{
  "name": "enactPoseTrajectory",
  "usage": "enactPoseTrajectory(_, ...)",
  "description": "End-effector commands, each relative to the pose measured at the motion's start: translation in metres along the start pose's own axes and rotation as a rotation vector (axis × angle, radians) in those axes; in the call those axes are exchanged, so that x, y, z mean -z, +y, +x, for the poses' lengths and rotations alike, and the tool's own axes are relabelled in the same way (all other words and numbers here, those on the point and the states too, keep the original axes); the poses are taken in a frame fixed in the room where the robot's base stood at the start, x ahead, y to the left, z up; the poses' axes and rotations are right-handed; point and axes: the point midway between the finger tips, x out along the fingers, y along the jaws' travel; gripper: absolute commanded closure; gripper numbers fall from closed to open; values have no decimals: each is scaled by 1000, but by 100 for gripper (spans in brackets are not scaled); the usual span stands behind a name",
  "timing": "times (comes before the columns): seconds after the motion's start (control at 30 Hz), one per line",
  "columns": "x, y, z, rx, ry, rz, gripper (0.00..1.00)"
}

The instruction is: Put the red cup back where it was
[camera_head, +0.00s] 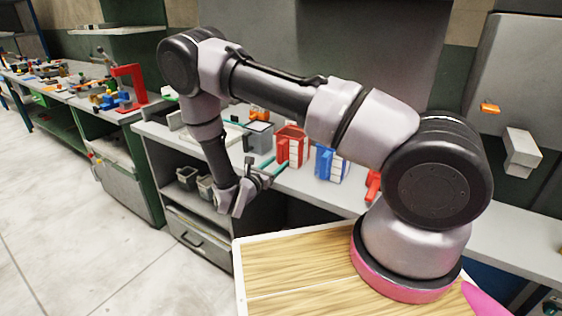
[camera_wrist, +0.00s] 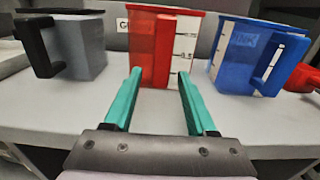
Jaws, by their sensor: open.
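The red cup (camera_head: 291,146) stands upright on the grey counter, between a grey cup and a blue cup. My gripper (camera_head: 266,166) has teal fingers, spread apart and empty. In the wrist view my gripper (camera_wrist: 161,78) points at the red cup, its fingertips close to the cup's lower part. I cannot tell whether they touch it. The cup's base is partly visible between the fingers.
The grey cup (camera_wrist: 85,45) with a black handle is on the left. The blue cup (camera_wrist: 250,55) is on the right, also in the head view (camera_head: 331,163). A red object (camera_head: 373,185) lies farther right. The counter (camera_wrist: 60,105) is bare in front of the cups.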

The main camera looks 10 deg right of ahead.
Motion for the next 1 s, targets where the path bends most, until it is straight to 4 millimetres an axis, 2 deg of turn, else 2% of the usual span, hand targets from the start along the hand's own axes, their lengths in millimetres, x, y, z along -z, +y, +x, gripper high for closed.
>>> enactPoseTrajectory(0.1,0,2,-29,-6,0,0,43)
enactPoseTrajectory(0.3,0,1,-68,-3,-1,0,43)
enactPoseTrajectory(0.5,0,0,-88,-1,-1,1,43)
enactPoseTrajectory(0.77,-6,-1,-88,24,9,17,43)
enactPoseTrajectory(0.87,-24,-7,-80,97,38,69,43)
enactPoseTrajectory(1.0,-66,-26,-62,276,111,201,43)
